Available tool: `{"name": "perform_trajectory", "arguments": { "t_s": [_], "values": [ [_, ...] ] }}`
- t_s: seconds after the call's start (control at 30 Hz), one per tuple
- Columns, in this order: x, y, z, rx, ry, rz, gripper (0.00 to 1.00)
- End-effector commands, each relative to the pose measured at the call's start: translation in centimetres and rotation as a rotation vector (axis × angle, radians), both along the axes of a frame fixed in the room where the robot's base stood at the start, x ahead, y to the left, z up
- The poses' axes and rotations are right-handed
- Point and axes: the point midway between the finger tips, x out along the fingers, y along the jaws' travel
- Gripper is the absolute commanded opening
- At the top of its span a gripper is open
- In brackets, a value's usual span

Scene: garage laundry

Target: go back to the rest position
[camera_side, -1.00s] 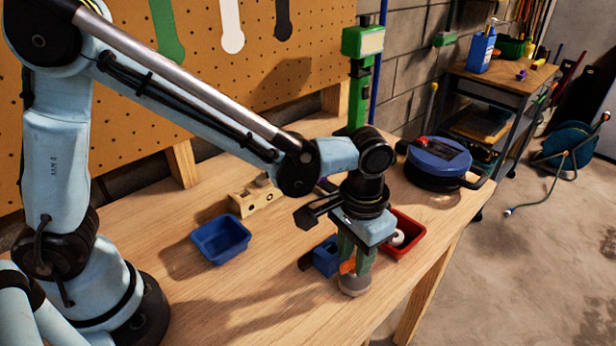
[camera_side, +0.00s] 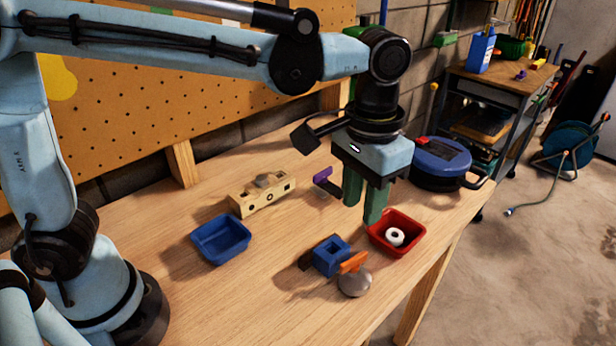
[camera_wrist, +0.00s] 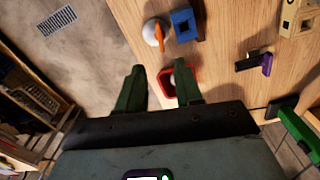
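My gripper (camera_side: 364,208) hangs above the bench with its green fingers pointing down. In the wrist view the fingers (camera_wrist: 160,82) are apart with nothing held between them. In the side view they are in front of the red tray (camera_side: 420,229), clear of the bench top. A grey round piece with an orange part (camera_side: 353,282) rests on the bench below and left of the fingers. It also shows in the wrist view (camera_wrist: 152,34).
A blue block with a square hole (camera_side: 331,257) is beside the grey piece. A blue tray (camera_side: 221,239), a wooden block (camera_side: 262,193) and a purple-ended piece (camera_side: 325,182) lie on the bench. The red tray holds a white ring (camera_side: 394,236). Space above the bench is open.

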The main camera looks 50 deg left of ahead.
Motion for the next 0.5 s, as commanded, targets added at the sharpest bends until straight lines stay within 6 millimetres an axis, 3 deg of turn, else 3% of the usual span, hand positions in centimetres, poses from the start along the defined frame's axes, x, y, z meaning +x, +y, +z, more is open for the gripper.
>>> {"name": "perform_trajectory", "arguments": {
  "t_s": [0.37, 0.5],
  "values": [
    [0.0, 0.2, 0.2, -0.002, -0.003, 0.002, 0.35],
    [-0.1, 1.9, 0.4, -0.022, -0.042, 0.018, 0.35]
  ]
}}
